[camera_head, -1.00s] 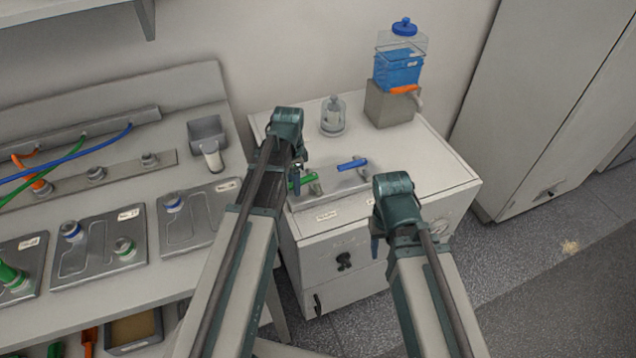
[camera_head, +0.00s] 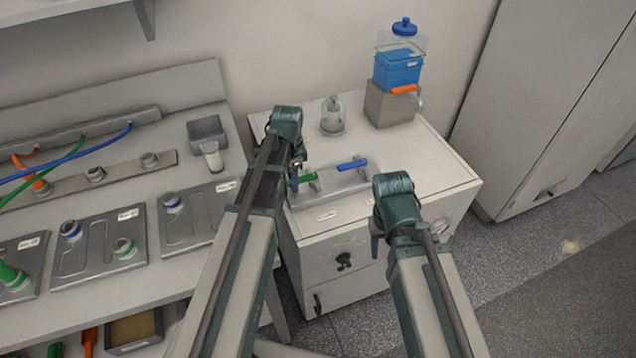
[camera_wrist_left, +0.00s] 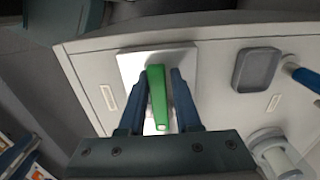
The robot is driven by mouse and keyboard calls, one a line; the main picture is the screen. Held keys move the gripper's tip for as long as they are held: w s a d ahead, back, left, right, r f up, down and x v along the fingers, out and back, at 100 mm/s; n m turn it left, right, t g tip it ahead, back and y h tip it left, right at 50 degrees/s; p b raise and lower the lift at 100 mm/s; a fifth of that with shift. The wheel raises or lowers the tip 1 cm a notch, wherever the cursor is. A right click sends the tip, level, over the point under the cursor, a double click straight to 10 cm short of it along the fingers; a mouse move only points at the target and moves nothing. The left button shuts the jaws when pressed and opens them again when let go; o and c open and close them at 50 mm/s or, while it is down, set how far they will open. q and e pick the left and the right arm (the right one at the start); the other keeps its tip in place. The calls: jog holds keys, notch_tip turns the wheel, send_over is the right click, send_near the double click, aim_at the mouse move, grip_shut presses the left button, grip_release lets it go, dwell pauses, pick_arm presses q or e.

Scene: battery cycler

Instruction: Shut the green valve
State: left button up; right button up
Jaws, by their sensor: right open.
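The green valve handle (camera_head: 306,179) is on the grey valve block (camera_head: 342,186) on top of the white cabinet, partly hidden by my left gripper (camera_head: 296,172) in the head view. In the left wrist view the green handle (camera_wrist_left: 157,92) lies lengthwise between the two blue-grey fingers of my left gripper (camera_wrist_left: 158,95), which are apart on either side of it. I cannot tell whether either finger touches it. The blue valve handle (camera_head: 352,164) is to the right on the same block. My right gripper (camera_head: 376,240) is open and empty at the cabinet's front right.
A glass jar (camera_head: 333,118) and a blue water container (camera_head: 397,72) on a grey block stand at the back of the cabinet top. A bench with trays (camera_head: 100,250) and cables is on the left. The cabinet top (camera_head: 430,170) is clear on the right.

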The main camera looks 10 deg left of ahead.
pick_arm(q)
jog(key=shift+o, duration=1.2)
jog(key=r+p, duration=0.8)
jog(key=shift+w+a+r, duration=0.1)
jog(key=shift+w+a, duration=0.05)
jog(key=shift+w, duration=0.05)
